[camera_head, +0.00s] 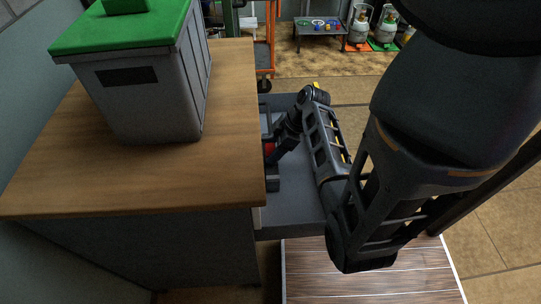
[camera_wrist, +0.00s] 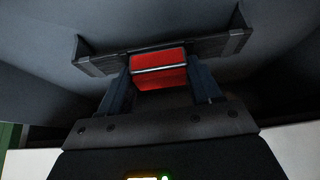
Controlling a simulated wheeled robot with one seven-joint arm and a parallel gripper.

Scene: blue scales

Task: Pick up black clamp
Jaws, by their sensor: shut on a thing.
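The black clamp (camera_wrist: 105,64) is a long dark bar with a red middle block. In the wrist view it lies across the upper middle, with its ends sticking out beyond both fingers. My gripper (camera_wrist: 160,76) has one finger on each side of the red block and is shut on it. In the head view the black clamp (camera_head: 272,184) shows as a dark strip with a bit of red, inside the open grey drawer (camera_head: 297,205) near its left side. My gripper (camera_head: 276,152) reaches it from the right and partly hides it. I cannot tell whether the clamp touches the drawer floor.
A wooden worktop (camera_head: 232,110) stands left of the drawer, bearing a grey bin with a green lid (camera_head: 165,90). An orange frame (camera_head: 264,57) stands behind. Gas cylinders (camera_head: 360,24) and a low table (camera_head: 320,29) are far back. The drawer floor beside the clamp looks clear.

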